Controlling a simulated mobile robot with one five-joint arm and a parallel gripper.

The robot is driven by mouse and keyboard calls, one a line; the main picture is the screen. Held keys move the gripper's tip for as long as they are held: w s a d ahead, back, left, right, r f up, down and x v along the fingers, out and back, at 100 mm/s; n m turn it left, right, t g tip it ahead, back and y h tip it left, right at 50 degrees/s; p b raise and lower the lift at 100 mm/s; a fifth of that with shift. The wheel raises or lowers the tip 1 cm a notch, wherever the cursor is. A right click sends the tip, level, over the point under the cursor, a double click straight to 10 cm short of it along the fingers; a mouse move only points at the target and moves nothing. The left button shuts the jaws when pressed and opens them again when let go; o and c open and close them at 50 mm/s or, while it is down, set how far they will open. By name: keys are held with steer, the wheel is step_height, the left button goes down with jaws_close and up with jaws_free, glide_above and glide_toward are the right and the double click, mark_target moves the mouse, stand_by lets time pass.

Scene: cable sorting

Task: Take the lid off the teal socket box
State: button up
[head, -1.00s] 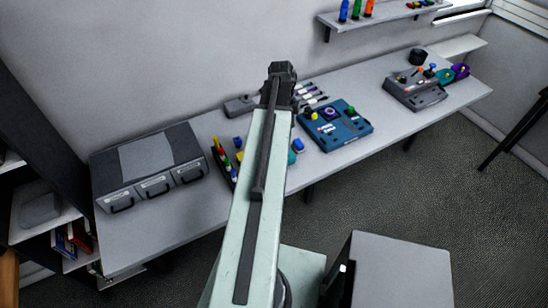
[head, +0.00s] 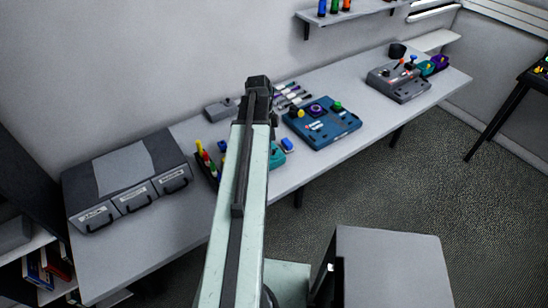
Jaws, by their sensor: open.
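A small teal object (head: 278,155) stands on the table just right of my arm. The arm hides much of it, and I cannot tell whether it is the teal socket box or whether it has a lid. My gripper (head: 258,88) is at the far end of my pale green arm, over the back of the table, beyond the teal object in the picture. It is open; its fingertips are hard to make out and I see nothing held.
A blue panel (head: 343,127) with coloured knobs lies right of my arm. A small blue piece (head: 287,145) is in front of it. A grey drawer unit (head: 128,172) stands left. A grey control box (head: 398,88) and a teal cup (head: 426,69) are at far right.

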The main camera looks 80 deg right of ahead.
steer(key=f+b, duration=0.1)
steer(key=f, duration=0.1)
steer(key=s+f+b, duration=0.1)
steer(key=f+b, duration=0.1)
steer(key=shift+f+b, duration=0.3)
steer(key=shift+r, duration=0.2)
jaws_close()
